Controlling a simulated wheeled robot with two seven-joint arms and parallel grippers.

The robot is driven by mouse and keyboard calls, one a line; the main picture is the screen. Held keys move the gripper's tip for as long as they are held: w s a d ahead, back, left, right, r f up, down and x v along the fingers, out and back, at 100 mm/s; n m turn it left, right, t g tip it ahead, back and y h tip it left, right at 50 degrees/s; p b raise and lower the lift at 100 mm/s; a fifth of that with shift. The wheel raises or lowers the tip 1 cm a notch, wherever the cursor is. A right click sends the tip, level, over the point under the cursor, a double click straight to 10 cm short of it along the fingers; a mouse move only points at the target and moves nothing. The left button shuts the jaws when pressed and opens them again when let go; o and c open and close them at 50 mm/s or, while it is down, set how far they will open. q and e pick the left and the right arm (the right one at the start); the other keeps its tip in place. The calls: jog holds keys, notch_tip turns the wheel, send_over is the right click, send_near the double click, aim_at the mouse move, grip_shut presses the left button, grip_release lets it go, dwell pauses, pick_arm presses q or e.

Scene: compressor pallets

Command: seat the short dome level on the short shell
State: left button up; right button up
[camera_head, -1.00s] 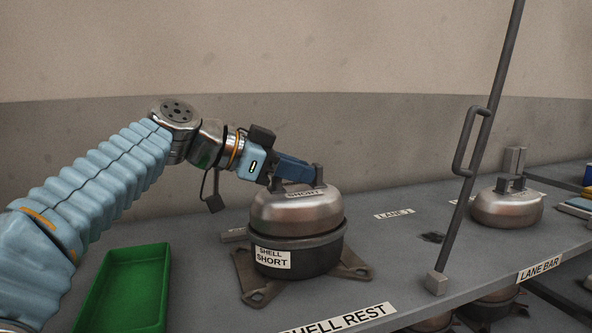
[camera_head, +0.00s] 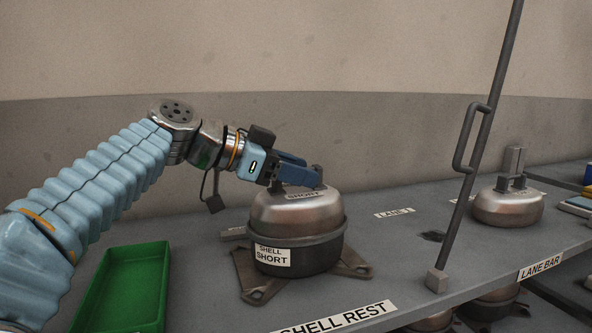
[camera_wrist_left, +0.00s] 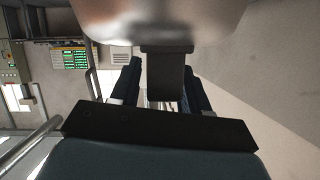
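The short dome (camera_head: 297,212), a brownish metal cap with a label and dark posts on top, sits on the short shell (camera_head: 318,257). The shell is a dark pot labelled SHELL SHORT on a footed base. The dome's rim meets the shell all round the visible side and looks about level; the far side is hidden. My left gripper (camera_head: 303,174) is at the dome's top, its blue fingers spread either side of the dark handle. In the left wrist view, the handle (camera_wrist_left: 168,75) stands between the parted fingers, below the blurred dome (camera_wrist_left: 160,18). My right gripper is out of view.
A green tray (camera_head: 84,320) lies at the left. A slanted dark bar with a handle (camera_head: 462,160) stands right of the shell. Another dome (camera_head: 508,208) rests on the bench further right. Grey bench surface between them is mostly free.

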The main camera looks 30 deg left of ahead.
pick_arm(q)
jog(key=shift+f, duration=0.1)
jog(key=v, duration=1.4)
jog(key=shift+d, duration=0.1)
